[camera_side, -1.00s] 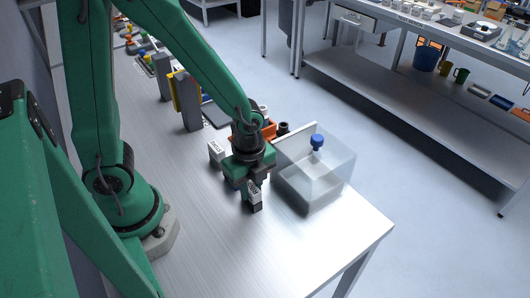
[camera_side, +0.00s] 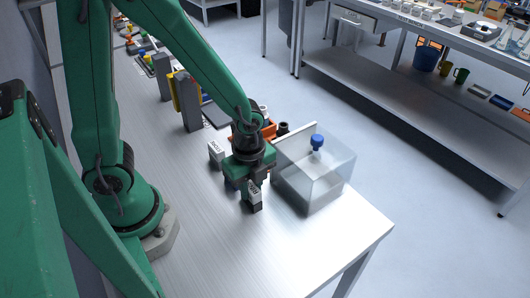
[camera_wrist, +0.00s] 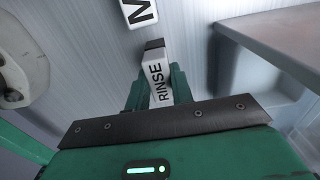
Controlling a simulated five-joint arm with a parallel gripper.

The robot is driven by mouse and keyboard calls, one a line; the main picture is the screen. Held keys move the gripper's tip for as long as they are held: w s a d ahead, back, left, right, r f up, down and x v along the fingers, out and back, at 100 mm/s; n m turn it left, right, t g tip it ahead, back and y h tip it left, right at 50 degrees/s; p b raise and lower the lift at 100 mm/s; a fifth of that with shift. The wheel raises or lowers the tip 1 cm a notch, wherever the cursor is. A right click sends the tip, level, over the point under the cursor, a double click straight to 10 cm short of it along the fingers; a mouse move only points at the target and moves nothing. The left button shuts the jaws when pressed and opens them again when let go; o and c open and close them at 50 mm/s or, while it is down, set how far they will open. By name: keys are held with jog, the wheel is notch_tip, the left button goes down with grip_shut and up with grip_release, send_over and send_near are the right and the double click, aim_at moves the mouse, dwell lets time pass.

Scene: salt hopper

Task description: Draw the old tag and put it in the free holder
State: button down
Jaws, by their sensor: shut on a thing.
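A white tag lettered RINSE (camera_wrist: 157,75) stands between the fingers of my gripper (camera_wrist: 153,92) in the wrist view. My gripper is shut on it. A dark piece (camera_wrist: 154,45) shows at the tag's far end; I cannot tell if it is a holder. In the side view my gripper (camera_side: 252,190) points down close to the table, with the white tag (camera_side: 254,191) showing at its fingers above a dark base (camera_side: 256,206). A second white lettered piece (camera_side: 216,152) stands to the left; a lettered white piece (camera_wrist: 139,12) also shows at the wrist view's top. No free holder is clearly visible.
A clear box (camera_side: 327,178) with a blue knob (camera_side: 317,141) stands close to the right of my gripper. An orange tray (camera_side: 267,130) and grey uprights (camera_side: 190,105) stand behind. The table's front (camera_side: 300,245) is bare.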

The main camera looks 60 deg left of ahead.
aim_at(251, 187)
dwell(0.3)
jog(key=c, duration=0.7)
grip_release()
jog(key=shift+o, duration=0.2)
jog(key=shift+r, duration=0.2)
jog(key=shift+r, duration=2.7)
jog(key=shift+r, duration=0.15)
notch_tip(251, 187, up, 8)
jog(key=shift+f, duration=0.2)
